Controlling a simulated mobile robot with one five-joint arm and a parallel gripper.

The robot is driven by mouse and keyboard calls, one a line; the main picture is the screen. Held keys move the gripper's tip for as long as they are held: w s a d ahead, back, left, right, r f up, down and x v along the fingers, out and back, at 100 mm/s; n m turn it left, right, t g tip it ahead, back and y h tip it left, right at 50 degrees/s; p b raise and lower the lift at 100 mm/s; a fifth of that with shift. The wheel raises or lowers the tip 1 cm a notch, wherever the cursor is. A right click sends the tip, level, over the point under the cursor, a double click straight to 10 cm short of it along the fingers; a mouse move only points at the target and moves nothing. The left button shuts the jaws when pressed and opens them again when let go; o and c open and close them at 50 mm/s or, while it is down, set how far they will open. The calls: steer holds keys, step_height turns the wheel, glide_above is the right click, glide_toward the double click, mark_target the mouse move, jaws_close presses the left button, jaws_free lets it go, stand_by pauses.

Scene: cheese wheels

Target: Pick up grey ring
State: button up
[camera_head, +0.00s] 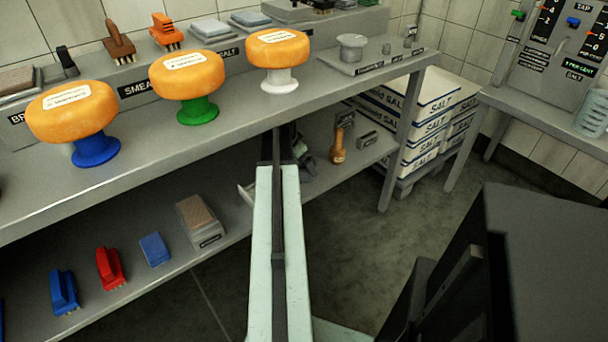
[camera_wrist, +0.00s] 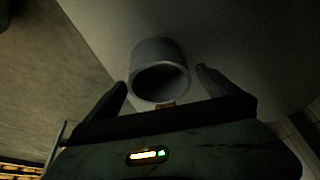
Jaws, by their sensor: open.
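The grey ring (camera_wrist: 155,50) is in the middle of the wrist view, a short, thick-walled hollow cylinder with its dark opening toward the camera. It rests on a grey surface. My gripper (camera_wrist: 161,77) is open, with one dark finger on each side of the ring and visible gaps between them and its wall. The fingers do not touch it as far as I can see. In the head view my arm reaches to the lower shelf (camera_head: 215,215) under the bench, and it hides the ring there.
Above, the bench (camera_head: 225,120) carries orange cheese wheels on a blue stand (camera_head: 96,150), a green stand (camera_head: 198,112) and a white stand (camera_head: 279,82). Salt sacks (camera_head: 425,120) stand right.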

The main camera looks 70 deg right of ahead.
steer(key=b+x, duration=0.1)
steer(key=x, duration=0.1)
steer(key=shift+d+f, duration=0.1)
steer(key=shift+f, duration=0.25)
steer(key=shift+r, duration=0.2)
steer(key=c, duration=1.3)
steer(key=shift+c, duration=0.2)
